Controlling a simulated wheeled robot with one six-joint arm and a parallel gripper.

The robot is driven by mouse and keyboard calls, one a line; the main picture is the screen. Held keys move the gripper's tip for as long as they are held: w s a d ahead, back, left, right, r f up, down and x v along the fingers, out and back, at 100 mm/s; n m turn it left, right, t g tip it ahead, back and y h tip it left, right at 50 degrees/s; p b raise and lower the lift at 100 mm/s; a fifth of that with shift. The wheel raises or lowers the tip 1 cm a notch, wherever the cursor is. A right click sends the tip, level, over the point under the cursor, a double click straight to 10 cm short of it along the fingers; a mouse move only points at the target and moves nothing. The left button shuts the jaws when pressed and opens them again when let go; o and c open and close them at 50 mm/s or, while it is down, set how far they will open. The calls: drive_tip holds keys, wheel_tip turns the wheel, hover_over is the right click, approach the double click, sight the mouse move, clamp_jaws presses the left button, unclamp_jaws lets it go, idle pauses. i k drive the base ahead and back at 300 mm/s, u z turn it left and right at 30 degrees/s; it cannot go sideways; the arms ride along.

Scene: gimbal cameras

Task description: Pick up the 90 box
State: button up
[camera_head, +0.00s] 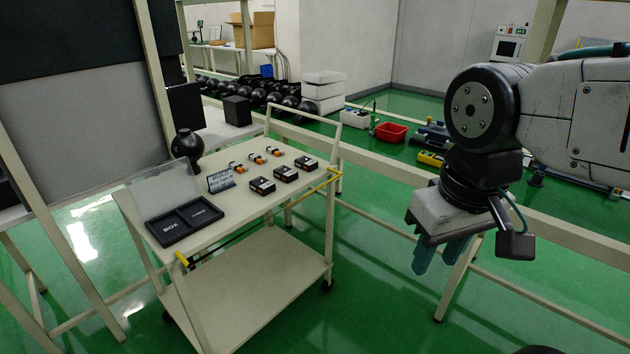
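Several small black boxes with orange and white labels lie on the top of a cream cart. Three larger ones, a left box (262,186), a middle box (285,174) and a right box (306,163), form a front row. Three smaller orange and black items (256,157) lie behind them. The labels are too small to read, so I cannot tell which is the 90 box. My gripper (436,256) hangs to the right of the cart, fingers pointing down, apart from the boxes.
A cream rail (560,254) runs below my arm. A red bin (391,132) stands on the green floor behind.

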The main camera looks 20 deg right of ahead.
sight(304, 163)
drive_tip(key=z, duration=0.8)
drive_tip(key=i, duration=1.75)
drive_tip(key=u, duration=0.75)
drive_tip(key=i, duration=0.4)
drive_tip(key=u, duration=0.45)
